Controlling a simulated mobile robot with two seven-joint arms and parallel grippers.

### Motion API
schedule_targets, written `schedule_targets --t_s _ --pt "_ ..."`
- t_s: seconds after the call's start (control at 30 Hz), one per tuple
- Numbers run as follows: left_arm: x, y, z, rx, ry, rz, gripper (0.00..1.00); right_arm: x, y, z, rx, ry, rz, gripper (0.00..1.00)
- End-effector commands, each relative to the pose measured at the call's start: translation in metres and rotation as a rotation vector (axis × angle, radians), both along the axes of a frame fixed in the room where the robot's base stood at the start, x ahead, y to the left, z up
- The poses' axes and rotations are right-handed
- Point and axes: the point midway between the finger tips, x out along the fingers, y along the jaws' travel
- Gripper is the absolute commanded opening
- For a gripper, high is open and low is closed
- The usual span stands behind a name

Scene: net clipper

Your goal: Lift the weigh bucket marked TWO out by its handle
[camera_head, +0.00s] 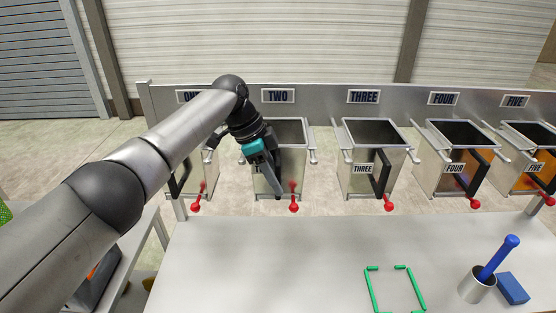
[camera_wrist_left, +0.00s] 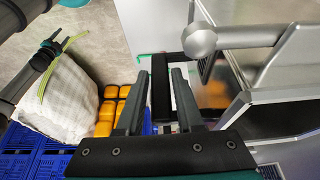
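Bucket TWO (camera_head: 297,158) is a steel box with an open top, hanging under the TWO plate (camera_head: 277,96). My left gripper (camera_head: 276,190) is at its front and covers most of its label and handle in the head view. In the left wrist view its two fingers (camera_wrist_left: 160,98) stand apart, with a black handle bar (camera_wrist_left: 161,75) showing in the gap between them. I cannot tell whether either finger touches the bar. The bucket's open top (camera_wrist_left: 270,120) is at the right there.
Buckets THREE (camera_head: 358,180), FOUR (camera_head: 440,180) and FIVE hang to the right; ONE is partly behind my left arm. Red-knobbed levers (camera_head: 294,207) stick out below. The table (camera_head: 250,265) holds a green outline, a steel cup (camera_head: 477,287) and a blue block (camera_head: 513,288).

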Motion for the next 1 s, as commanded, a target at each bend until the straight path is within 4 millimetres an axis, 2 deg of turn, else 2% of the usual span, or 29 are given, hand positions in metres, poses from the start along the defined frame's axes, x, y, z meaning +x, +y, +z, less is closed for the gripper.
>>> schedule_targets --t_s 0.03,0.3,1.0 --pt "0.0002 0.0002 0.0003 0.000 -0.001 0.000 0.29 0.0001 0.0000 0.0000 0.000 0.000 0.000 0.50" --pt "0.0002 0.0004 0.0004 0.000 -0.001 0.000 0.00 0.0000 0.0000 0.0000 0.000 0.000 0.000 0.50" --pt "0.0003 0.0005 0.0006 0.000 -0.001 0.001 0.00 -0.0002 0.0001 0.0000 0.000 0.000 0.000 0.50"
